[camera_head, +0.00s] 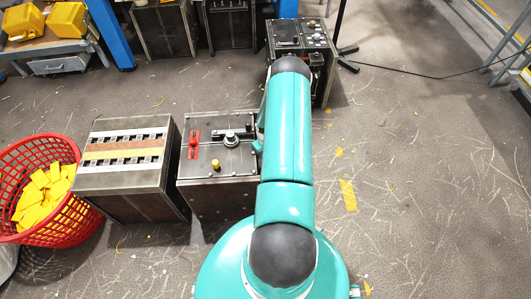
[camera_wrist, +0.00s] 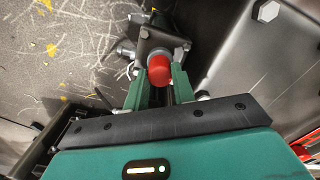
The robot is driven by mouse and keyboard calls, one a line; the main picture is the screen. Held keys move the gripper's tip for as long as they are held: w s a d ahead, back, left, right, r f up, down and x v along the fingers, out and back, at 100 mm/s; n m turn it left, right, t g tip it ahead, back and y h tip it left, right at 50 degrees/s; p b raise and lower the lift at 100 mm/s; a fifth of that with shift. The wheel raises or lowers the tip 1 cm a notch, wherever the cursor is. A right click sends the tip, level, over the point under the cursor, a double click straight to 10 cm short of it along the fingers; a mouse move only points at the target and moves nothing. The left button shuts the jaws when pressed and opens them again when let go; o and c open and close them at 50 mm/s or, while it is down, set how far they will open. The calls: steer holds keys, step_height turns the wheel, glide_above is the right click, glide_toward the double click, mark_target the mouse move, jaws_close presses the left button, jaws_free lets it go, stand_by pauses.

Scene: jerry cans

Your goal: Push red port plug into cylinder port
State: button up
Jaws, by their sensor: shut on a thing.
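The red port plug (camera_wrist: 159,70) shows in the wrist view as a round red cap. My gripper (camera_wrist: 160,82) has its two green fingers closed around the plug, one on each side. A grey metal fitting (camera_wrist: 150,42) lies just beyond the plug and looks like the cylinder's port end. The plug covers the port opening, so I cannot tell whether the plug is touching it or inside it. In the head view my own teal arm hides the gripper, the plug and the port.
In the head view, a metal box with a red switch and knobs (camera_head: 215,160) stands left of my arm. A slotted metal box (camera_head: 125,190) and a red basket of yellow pieces (camera_head: 75,215) stand further left. Another control box (camera_head: 318,85) is behind. Floor at right is mostly clear.

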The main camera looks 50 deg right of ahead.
steer(key=shift+f, duration=0.2)
steer(key=shift+c, duration=0.4)
steer(key=o, duration=1.1)
steer(key=shift+r, duration=0.1)
step_height(320, 180, up, 14)
steer(key=shift+f, duration=0.2)
